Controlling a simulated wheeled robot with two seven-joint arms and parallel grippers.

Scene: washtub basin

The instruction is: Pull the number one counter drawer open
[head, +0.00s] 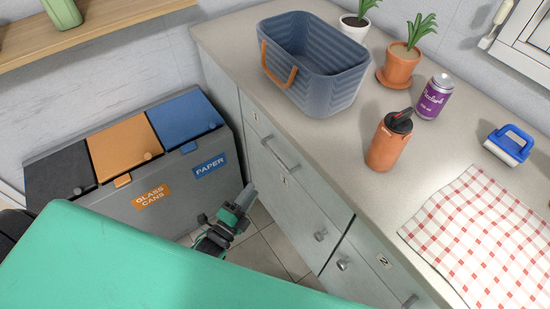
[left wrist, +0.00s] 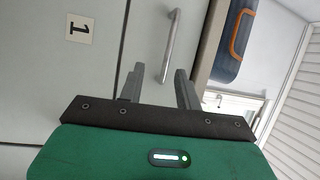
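The counter drawer front with a bar handle (head: 281,153) is under the countertop, and it looks closed. In the left wrist view the same kind of silver bar handle (left wrist: 171,45) shows upright, with a "1" label (left wrist: 79,28) to its left, across a panel seam. My left gripper (head: 248,193) is in front of the cabinet, lower left of the handle and apart from it. In the left wrist view its two fingers (left wrist: 158,87) are spread and empty, with the handle's lower end seen between them. My right gripper is not in view.
On the countertop (head: 228,40) stand a blue basket (head: 335,90), an orange bottle (head: 386,147), a purple can (head: 434,97), potted plants, a brush (head: 508,148) and a checked cloth (head: 470,235). Recycling bins (head: 165,210) stand left of the cabinet. Floor shows between them.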

